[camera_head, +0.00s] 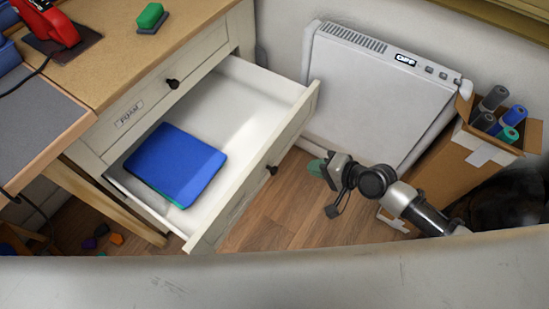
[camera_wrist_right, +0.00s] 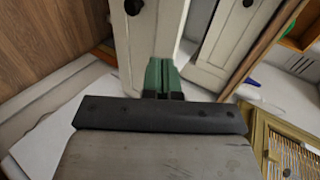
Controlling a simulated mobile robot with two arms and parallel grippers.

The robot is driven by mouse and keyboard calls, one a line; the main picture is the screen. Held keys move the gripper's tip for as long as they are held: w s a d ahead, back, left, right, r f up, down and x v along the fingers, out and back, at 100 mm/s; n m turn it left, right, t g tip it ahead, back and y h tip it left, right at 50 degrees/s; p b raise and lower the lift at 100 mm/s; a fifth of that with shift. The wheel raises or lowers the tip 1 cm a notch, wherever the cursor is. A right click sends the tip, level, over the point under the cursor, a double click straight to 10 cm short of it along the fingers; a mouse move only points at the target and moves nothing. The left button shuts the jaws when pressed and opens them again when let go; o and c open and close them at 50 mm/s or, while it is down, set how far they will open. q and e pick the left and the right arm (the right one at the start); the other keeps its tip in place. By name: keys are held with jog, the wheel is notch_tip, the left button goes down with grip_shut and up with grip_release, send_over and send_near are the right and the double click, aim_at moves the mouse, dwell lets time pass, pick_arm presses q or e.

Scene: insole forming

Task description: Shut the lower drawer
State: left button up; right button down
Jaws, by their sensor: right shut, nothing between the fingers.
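The lower drawer (camera_head: 296,118) of the cream cabinet is pulled well out. A blue sheet (camera_head: 178,163) with a green layer under it lies inside. The drawer's front carries a dark round knob (camera_head: 272,170). My right gripper (camera_head: 316,168) has green fingertips and is shut and empty, to the right of the drawer front, with floor showing between them. In the right wrist view, the shut green fingers (camera_wrist_right: 161,77) point at a pale panel with a dark knob (camera_wrist_right: 133,6); I cannot tell whether they touch it. My left gripper is not in view.
The upper drawer (camera_head: 150,100) is shut under the wooden worktop (camera_head: 110,50). A white heater (camera_head: 375,90) stands at the wall behind. A cardboard box (camera_head: 455,160) with several rolls stands at the right. Wooden floor (camera_head: 300,205) is clear before the drawer.

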jog(key=b, duration=0.1)
send_near(266, 153)
notch_tip(266, 153, down, 3)
jog(key=a, duration=0.1)
jog(key=w+a, duration=0.3)
jog(key=shift+f, duration=0.1)
jog(key=shift+w+a, duration=0.3)
jog(key=shift+a, duration=0.05)
